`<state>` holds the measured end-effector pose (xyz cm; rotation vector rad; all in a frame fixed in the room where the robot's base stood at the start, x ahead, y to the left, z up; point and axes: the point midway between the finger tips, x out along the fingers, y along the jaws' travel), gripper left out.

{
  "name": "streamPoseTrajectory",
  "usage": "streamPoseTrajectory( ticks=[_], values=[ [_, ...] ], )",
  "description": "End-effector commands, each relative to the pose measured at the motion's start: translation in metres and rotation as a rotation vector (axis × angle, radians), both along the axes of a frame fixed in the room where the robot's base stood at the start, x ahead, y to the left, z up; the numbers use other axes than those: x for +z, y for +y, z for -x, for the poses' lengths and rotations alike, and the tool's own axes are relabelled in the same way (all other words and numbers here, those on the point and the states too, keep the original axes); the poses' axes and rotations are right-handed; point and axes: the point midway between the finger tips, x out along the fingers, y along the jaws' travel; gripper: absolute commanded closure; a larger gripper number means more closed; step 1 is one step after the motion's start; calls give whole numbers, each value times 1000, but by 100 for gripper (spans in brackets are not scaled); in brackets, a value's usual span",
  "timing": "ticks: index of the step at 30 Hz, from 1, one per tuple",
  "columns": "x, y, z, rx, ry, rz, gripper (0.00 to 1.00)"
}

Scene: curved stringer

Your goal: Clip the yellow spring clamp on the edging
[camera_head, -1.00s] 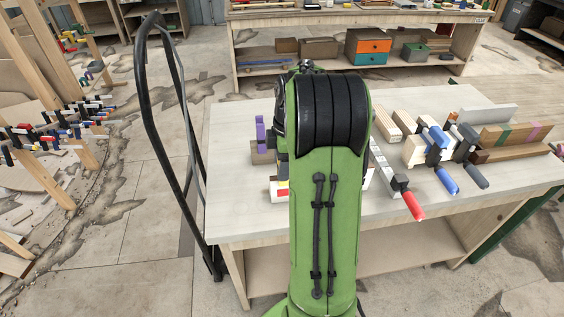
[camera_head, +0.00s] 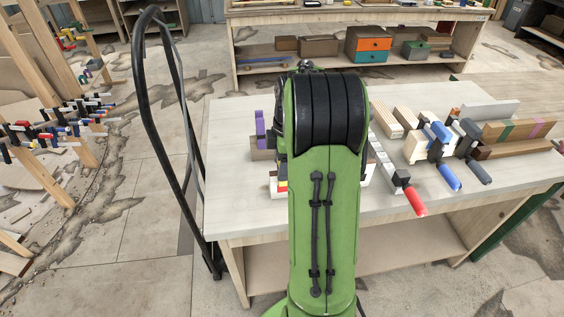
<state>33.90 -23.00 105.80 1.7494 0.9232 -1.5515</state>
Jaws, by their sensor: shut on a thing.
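My green arm with its black joint cover stands over the bench and hides the middle of it. My gripper is hidden behind the arm, so I cannot see its jaws or what is in them. I cannot make out the yellow spring clamp as a whole. A small red, yellow and dark patch (camera_head: 282,186) shows at the arm's left edge, too small to identify. I cannot tell which piece is the edging.
The pale workbench (camera_head: 235,205) carries a purple piece (camera_head: 260,127) on a block left of the arm. Right of it lie wood strips and bar clamps with red (camera_head: 415,200), blue (camera_head: 448,178) and grey handles. A tall black curved loop (camera_head: 143,110) stands left of the bench.

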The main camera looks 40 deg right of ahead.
Motion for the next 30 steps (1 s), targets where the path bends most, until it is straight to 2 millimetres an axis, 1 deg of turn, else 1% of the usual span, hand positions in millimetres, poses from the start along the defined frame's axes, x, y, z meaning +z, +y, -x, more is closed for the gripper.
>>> streamPoseTrajectory(
  ticks=[1,6,7,14,17,20,27,30],
  values=[
    [1,0,0,0,0,0,43],
    [1,0,0,0,0,0,17],
    [1,0,0,0,0,0,15],
    [1,0,0,0,0,0,15],
    [8,-1,0,0,-1,1,15],
    [28,-3,1,-1,-4,3,15],
    [99,-11,6,-1,-4,3,15],
    [126,-13,8,-1,-2,2,15]
  ],
)
